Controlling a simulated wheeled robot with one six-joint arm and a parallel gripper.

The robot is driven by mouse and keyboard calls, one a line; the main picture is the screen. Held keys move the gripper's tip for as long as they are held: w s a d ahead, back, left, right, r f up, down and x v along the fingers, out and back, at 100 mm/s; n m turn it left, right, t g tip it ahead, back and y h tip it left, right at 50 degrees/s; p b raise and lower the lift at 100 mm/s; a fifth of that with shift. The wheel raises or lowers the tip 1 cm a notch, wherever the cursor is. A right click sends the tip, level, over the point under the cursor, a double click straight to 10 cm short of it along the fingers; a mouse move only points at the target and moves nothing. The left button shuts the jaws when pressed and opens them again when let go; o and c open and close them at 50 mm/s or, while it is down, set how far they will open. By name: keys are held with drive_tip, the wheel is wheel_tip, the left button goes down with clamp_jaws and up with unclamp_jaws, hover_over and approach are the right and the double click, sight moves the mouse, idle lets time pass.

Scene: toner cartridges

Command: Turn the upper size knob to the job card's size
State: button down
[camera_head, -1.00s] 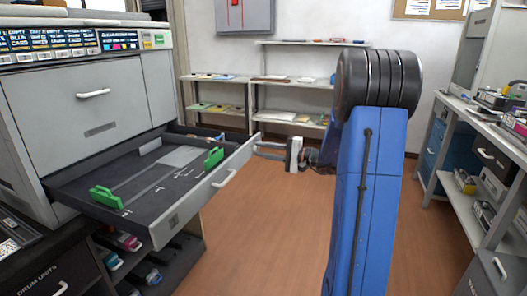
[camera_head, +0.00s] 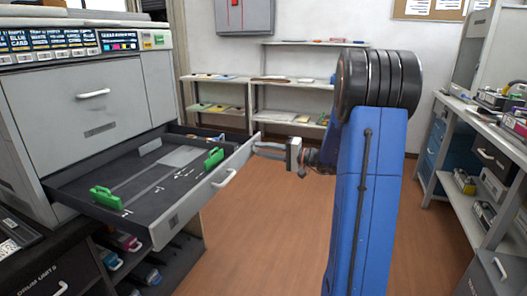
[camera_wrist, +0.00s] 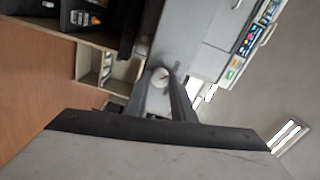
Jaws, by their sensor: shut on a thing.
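The gripper is shut on the knob. In the head view my gripper (camera_head: 257,147) reaches left to the right end of the open drawer (camera_head: 195,203) of the grey machine. The knob is hidden there. The size marks around it and a second knob cannot be made out. I cannot identify the job card or read its size.
The drawer holds two green guides, one near (camera_head: 106,198) and one farther right (camera_head: 214,158). The grey machine (camera_head: 85,100) stands at the left. Shelves (camera_head: 285,80) stand at the back, and a loaded bench (camera_head: 480,125) is at the right. The brown floor between is clear.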

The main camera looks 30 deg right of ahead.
drive_tip(key=c, duration=1.5)
unclamp_jaws()
drive_tip(key=v, duration=1.7)
drive_tip(key=shift+s+d+f, duration=0.1)
drive_tip(key=shift+s+d, duration=0.05)
